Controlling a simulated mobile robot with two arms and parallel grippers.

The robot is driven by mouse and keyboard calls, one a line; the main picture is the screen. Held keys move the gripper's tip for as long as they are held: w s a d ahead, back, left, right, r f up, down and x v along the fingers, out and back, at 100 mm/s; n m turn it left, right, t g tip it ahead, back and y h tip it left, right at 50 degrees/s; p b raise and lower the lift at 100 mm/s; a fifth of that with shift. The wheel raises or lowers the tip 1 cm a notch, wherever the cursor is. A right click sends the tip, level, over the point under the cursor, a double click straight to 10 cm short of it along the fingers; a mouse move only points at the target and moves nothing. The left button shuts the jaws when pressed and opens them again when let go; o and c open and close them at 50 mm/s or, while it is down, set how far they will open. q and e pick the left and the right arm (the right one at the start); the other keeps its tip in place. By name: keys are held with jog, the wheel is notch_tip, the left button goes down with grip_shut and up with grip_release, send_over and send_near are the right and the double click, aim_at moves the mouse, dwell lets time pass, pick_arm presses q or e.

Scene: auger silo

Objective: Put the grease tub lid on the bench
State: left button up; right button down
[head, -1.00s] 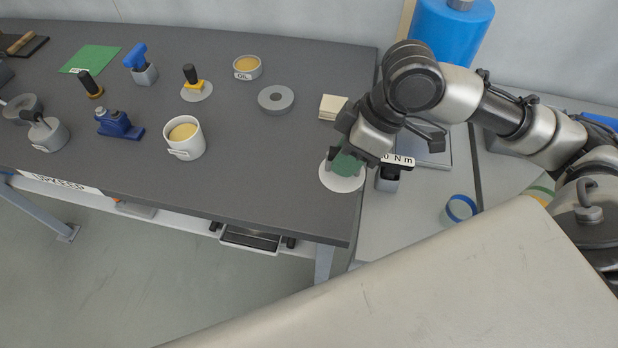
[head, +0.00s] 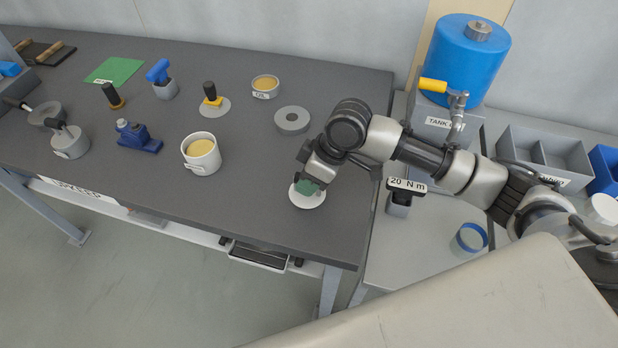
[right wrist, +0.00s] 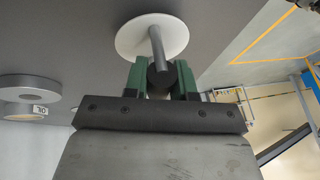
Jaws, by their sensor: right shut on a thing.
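My right gripper (head: 314,182) has green fingers and is shut on the grease tub lid, a white disc (head: 307,199) with a dark handle. The lid is over the right end of the dark grey bench (head: 250,215); I cannot tell whether it touches the top. In the right wrist view the fingers (right wrist: 161,80) grip the end of the lid's handle, and the lid's white disc (right wrist: 135,38) is beyond it. An open white tub (head: 201,160) with yellow contents stands on the bench to the left. My left gripper is not in view.
A grey ring (head: 292,120) and an oil dish (head: 265,87) lie behind the lid on the bench. Several tools stand farther left. The bench between tub and lid is clear. To the right are a blue tank (head: 466,60) and a torque tool (head: 399,202).

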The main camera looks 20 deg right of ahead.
jog(key=shift+f, duration=0.25)
jog(key=c, duration=0.9)
grip_release()
jog(key=v, duration=1.2)
jog(key=shift+r, duration=0.15)
